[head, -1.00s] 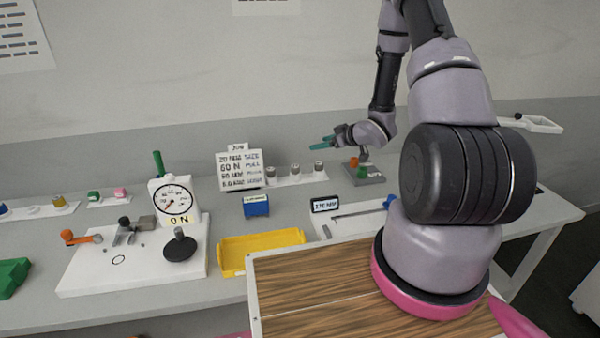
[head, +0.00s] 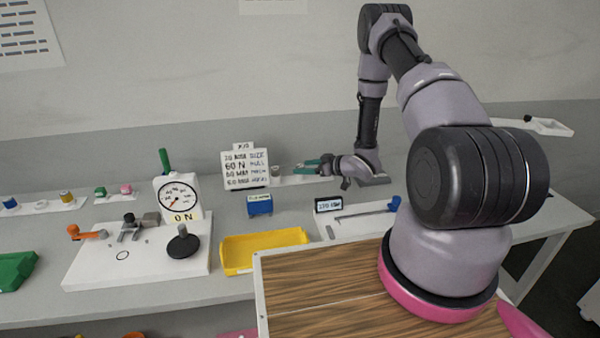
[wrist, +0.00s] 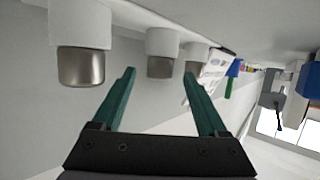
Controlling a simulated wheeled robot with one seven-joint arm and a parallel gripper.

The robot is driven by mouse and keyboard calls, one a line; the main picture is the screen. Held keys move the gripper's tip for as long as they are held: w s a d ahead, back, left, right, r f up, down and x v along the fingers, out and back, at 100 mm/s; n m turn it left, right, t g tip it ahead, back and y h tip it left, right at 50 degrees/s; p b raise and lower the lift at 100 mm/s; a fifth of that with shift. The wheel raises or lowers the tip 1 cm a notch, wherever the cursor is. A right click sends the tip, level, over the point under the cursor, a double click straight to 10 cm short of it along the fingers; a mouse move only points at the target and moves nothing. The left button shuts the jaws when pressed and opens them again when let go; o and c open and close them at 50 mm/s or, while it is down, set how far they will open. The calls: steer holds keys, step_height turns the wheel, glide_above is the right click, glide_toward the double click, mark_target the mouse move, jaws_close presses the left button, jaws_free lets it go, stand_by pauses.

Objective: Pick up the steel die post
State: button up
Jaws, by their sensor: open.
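Three short steel-coloured posts with white collars stand in a row at the back of the bench. In the wrist view, which looks turned over, they are a near post (wrist: 81,66), a middle post (wrist: 161,66) and a farther post (wrist: 196,60). I cannot tell by marking which is the steel die post. In the head view the leftmost post (head: 275,171) shows; my gripper covers the others. My gripper (head: 308,166) has teal fingers, open and empty. In the wrist view my gripper (wrist: 159,73) has the middle post lined up between its fingertips, apparently untouched.
A lettered white sign (head: 245,169) stands just left of the posts. A blue box (head: 260,207), a small display (head: 328,204) and a yellow tray (head: 236,254) lie in front. A dial gauge (head: 178,194) stands on a white plate (head: 90,268) at left.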

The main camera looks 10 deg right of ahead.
mark_target(300, 165)
steer(key=shift+x, duration=1.4)
jaws_close()
step_height(300, 165, up, 9)
steer(key=shift+d+r, duration=0.1)
steer(key=shift+r, duration=0.15)
steer(key=s+d+r+m+t+h, duration=0.2)
steer(key=d+r+m+t+h, duration=0.2)
steer(key=d+m+h, duration=0.5)
step_height(300, 165, up, 2)
steer(key=shift+d+r+h, duration=0.1)
steer(key=shift+d+h, duration=0.2)
steer(key=shift+h, duration=0.1)
